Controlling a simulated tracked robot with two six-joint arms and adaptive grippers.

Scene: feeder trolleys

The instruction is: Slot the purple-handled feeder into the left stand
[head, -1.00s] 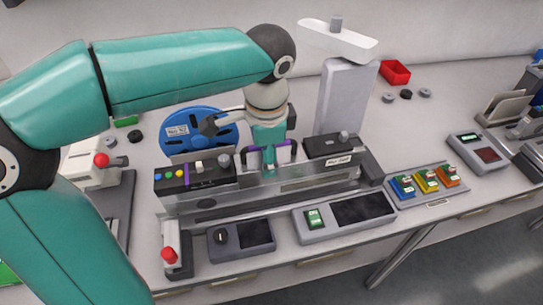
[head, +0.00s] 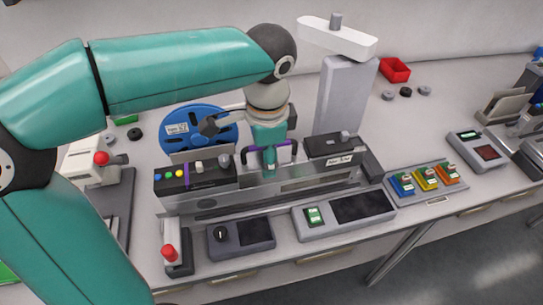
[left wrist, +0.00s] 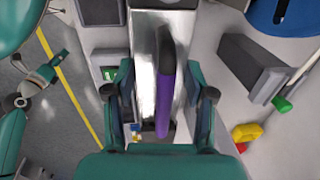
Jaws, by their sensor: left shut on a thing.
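My left gripper (head: 270,168) is shut on the purple handle (head: 288,151) of the feeder, over the middle of a long metal stand (head: 230,196). In the left wrist view the purple handle (left wrist: 165,98) lies between the fingers of the gripper (left wrist: 163,108). A metal body runs lengthwise under the handle. The gripper and arm hide much of the feeder, and I cannot tell whether it is seated in the stand. A teal arm end, apparently my right gripper (left wrist: 55,65), shows small at the left of the wrist view.
A blue reel (head: 185,125) stands behind the stand. Black boxes (head: 190,172) (head: 333,145) flank the gripper. A grey column (head: 345,95) rises behind at right. Control panels (head: 345,212) and a red-knobbed lever (head: 170,252) stand in front. The back right bench has free room.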

